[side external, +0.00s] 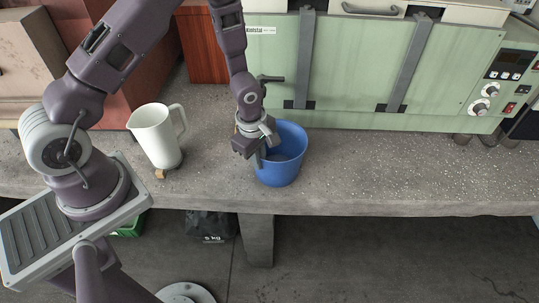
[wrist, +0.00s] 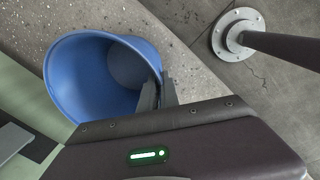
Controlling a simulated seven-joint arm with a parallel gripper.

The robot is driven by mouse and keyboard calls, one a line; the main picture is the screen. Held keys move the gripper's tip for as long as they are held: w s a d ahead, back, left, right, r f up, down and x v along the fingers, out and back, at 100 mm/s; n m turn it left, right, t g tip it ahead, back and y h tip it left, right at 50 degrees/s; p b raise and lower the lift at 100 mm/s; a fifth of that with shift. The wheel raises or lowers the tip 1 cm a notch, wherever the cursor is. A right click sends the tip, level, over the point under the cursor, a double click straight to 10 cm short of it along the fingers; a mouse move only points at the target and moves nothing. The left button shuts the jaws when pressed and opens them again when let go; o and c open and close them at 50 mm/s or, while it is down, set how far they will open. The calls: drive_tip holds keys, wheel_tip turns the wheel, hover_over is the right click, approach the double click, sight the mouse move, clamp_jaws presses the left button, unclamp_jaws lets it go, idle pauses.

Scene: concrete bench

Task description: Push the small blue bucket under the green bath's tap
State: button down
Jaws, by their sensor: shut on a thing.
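The small blue bucket (side external: 284,168) stands upright on the concrete bench, in front of the green bath (side external: 350,75) at its left end. A dark tap (side external: 271,79) sticks out at the bath's left end, behind the bucket and slightly to its left; the arm partly covers this area. My gripper (side external: 260,157) is at the bucket's left rim. In the wrist view the bucket (wrist: 72,80) is empty, and my gripper (wrist: 158,92) is shut on its wall, one finger inside and one outside. The fingertips' lower ends are partly hidden.
A white jug (side external: 156,138) stands on the bench (side external: 400,175) left of the bucket, with a small tan block (side external: 160,174) by its base. The bench's front edge is close to the bucket. The bench right of the bucket is clear.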

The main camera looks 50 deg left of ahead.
drive_tip(key=shift+s+a, duration=0.35)
drive_tip(key=shift+s, duration=0.3)
drive_tip(key=shift+s+a, duration=0.3)
drive_tip(key=shift+s, duration=0.3)
drive_tip(key=c, duration=1.5)
unclamp_jaws()
drive_tip(key=shift+s+r, duration=0.2)
drive_tip(key=shift+r, duration=1.55)
drive_tip(key=shift+s+r, duration=0.15)
drive_tip(key=shift+r, duration=1.6)
